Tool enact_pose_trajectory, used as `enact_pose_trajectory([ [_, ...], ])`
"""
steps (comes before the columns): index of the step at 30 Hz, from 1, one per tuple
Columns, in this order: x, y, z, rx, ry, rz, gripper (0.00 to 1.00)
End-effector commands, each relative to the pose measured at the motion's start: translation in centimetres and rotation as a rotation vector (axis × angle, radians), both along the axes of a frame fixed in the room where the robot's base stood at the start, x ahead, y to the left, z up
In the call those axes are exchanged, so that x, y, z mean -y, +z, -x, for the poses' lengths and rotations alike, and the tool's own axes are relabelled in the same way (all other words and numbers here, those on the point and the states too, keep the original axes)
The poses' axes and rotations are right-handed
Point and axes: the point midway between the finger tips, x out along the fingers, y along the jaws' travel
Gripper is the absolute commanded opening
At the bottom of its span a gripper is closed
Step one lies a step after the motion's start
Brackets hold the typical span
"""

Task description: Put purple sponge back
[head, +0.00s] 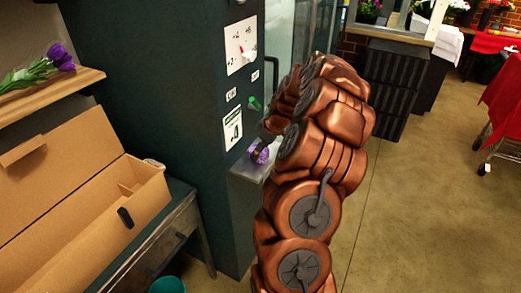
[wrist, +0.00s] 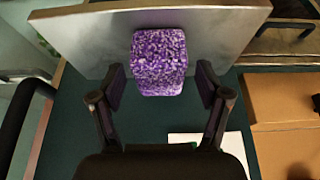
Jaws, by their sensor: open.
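The purple speckled sponge (wrist: 160,62) shows in the wrist view against a grey metal shelf (wrist: 90,40), overlapping its near edge. In the head view the sponge (head: 259,153) appears at the small metal shelf (head: 245,170) on the side of the dark green cabinet. My gripper (wrist: 161,84) is open, with one black finger on each side of the sponge. A gap shows between each finger and the sponge in the wrist view. In the head view my copper-coloured arm hides most of the gripper and part of the shelf.
The dark green cabinet (head: 165,95) has labels, a red knob and a green knob (head: 254,103) above the shelf. An open cardboard box (head: 95,215) lies on a bench at left. Purple flowers (head: 60,57) lie on a wooden shelf. Open floor (head: 420,210) is at right.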

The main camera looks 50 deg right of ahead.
Motion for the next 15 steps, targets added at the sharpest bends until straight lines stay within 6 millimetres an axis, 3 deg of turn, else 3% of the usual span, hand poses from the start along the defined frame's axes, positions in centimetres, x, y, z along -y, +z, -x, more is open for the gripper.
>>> enact_pose_trajectory([
  [15,1.0,8.1,3.3,0.004,-0.001,0.004,0.76],
])
